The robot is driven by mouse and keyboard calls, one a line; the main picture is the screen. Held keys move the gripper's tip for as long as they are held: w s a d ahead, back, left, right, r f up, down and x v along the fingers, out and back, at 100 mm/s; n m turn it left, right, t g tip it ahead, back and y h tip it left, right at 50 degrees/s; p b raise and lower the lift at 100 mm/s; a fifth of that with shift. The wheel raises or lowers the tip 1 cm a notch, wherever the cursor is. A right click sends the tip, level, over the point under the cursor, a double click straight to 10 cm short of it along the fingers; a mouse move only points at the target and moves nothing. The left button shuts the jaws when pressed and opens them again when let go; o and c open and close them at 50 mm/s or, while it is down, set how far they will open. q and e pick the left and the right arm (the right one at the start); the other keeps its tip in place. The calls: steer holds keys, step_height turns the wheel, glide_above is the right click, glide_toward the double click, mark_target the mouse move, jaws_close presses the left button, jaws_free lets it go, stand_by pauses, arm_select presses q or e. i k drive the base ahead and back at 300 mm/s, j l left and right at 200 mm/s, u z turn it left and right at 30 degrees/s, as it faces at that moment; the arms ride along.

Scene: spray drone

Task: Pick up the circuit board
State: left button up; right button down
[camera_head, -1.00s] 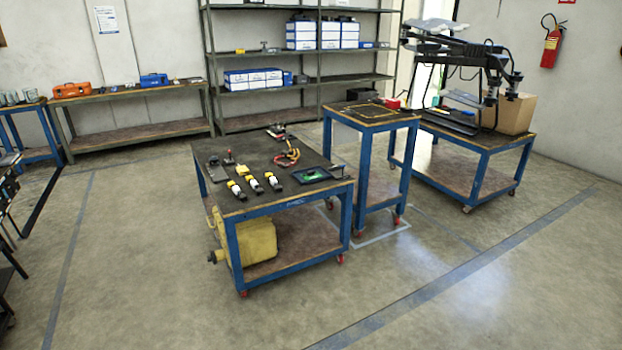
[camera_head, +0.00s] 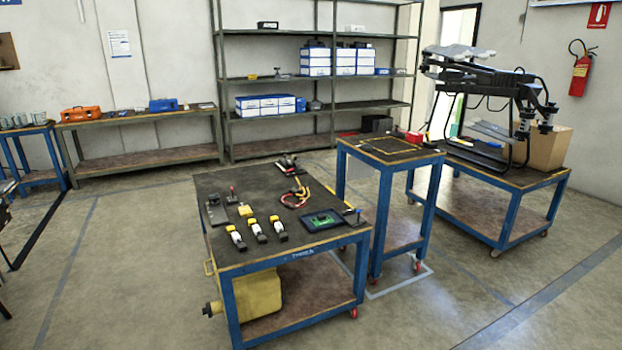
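The circuit board (camera_head: 321,221) is a green board in a dark, flat frame or tray. It lies on the right front part of the low blue cart's dark top (camera_head: 290,247). Nothing touches it from above. Neither of my grippers shows in the head view, so their state cannot be seen.
Several yellow-and-white cylinders (camera_head: 257,232) and a red-and-yellow cable (camera_head: 296,197) lie on the same cart. A yellow tank (camera_head: 258,293) sits on its lower shelf. A taller blue cart (camera_head: 390,150) and a cart with the drone (camera_head: 490,90) stand right. Open floor (camera_head: 130,270) lies left.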

mark_target(321, 219)
steer(key=i+l+u, duration=0.1)
steer(key=i, duration=0.45)
steer(key=i+l, duration=0.2)
steer(key=i, duration=0.3)
steer(key=i+l+u, duration=0.15)
steer(key=i, duration=0.4)
steer(key=i+l, duration=0.2)
steer(key=i, duration=0.35)
steer(key=i+l+u, duration=0.15)
steer(key=i, duration=0.35)
steer(key=i+l, duration=0.4)
steer(key=i+j+u, duration=0.05)
steer(key=i, duration=0.05)
